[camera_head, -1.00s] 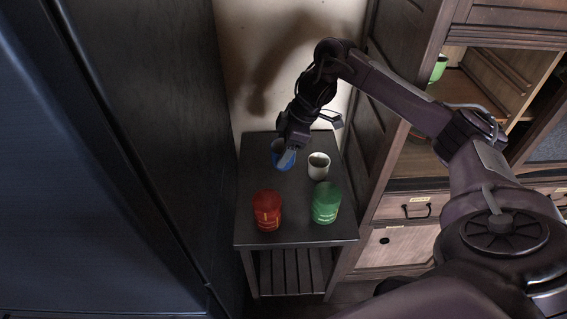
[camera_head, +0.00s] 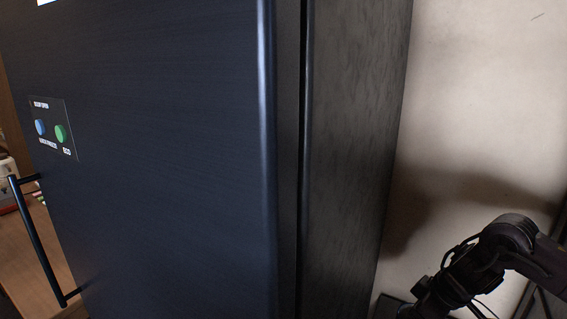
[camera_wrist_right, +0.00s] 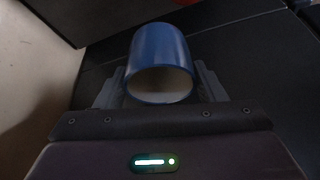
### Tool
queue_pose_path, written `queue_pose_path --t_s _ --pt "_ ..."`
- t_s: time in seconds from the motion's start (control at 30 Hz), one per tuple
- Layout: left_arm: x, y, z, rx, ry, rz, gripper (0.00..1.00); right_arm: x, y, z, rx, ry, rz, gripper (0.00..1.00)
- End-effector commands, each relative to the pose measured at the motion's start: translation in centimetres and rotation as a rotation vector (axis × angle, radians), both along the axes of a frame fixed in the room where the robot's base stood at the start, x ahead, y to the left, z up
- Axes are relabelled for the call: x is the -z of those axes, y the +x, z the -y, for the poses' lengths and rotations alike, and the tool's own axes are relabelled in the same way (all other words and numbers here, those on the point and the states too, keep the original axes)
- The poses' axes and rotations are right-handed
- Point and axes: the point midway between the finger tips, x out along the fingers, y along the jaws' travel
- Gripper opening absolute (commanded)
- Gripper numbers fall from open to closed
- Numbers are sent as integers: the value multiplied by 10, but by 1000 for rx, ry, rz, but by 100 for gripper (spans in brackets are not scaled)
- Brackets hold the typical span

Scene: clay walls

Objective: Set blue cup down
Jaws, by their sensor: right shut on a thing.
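The blue cup (camera_wrist_right: 160,48) is between the two fingers of my right gripper (camera_wrist_right: 160,90) in the right wrist view. The gripper is shut on it. The cup's open end with its pale inside faces the wrist camera. A dark tabletop (camera_wrist_right: 240,65) shows around and behind the cup; I cannot tell whether the cup touches it. In the head view only my right arm shows at the lower right, and its gripper and the cup are cut off or hidden at the bottom edge. My left gripper is in neither view.
A large dark blue fridge (camera_head: 160,150) with a black handle (camera_head: 38,240) fills the left and middle of the head view. Its grey side (camera_head: 350,150) stands close to my right arm. A pale wall (camera_head: 480,100) is behind the arm.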

Motion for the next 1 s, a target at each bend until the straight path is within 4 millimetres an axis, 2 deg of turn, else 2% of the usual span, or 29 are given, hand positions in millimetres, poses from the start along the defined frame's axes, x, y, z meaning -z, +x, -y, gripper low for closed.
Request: queue_pose_path --t_s 0.03,0.2,0.43,0.7,1.0 --pt "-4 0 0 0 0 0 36 -8 -3 -12 51 -2 7 34" --pt "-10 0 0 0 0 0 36 -20 -16 -43 267 -2 9 34" --pt "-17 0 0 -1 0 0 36 -31 -36 -72 529 -2 8 34" --pt "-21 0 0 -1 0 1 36 -36 -51 -83 701 0 2 34" --pt "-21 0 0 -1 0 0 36 -36 -52 -84 730 1 0 34"
